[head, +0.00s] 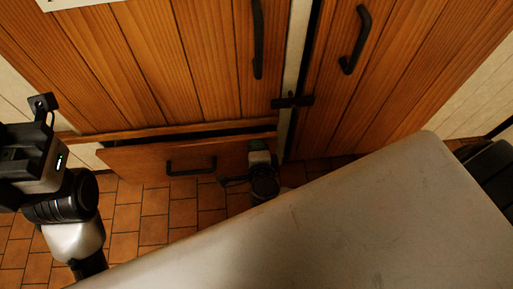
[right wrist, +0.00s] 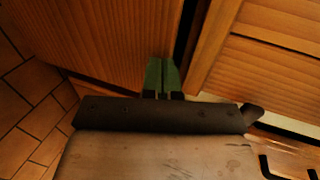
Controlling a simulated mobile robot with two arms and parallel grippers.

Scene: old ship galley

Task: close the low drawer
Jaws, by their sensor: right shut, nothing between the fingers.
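The low drawer (head: 130,164) is a wooden front with a black bar handle (head: 190,170) at the bottom of the cabinet in the head view. It stands partly open, with a dark gap along its top edge. My right gripper (head: 258,146) is at the right end of the drawer front, right of the handle. In the right wrist view its green fingers (right wrist: 162,76) are shut together with nothing between them, against or very close to the wood; contact is unclear. My left arm shows at the left edge of the head view, its fingers out of sight.
Tall wooden cabinet doors (head: 180,60) with black handles rise above the drawer, and a black latch (head: 292,101) sits between them. Tiled floor (head: 150,215) lies clear in front of the drawer. A large grey surface fills the lower right of the head view.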

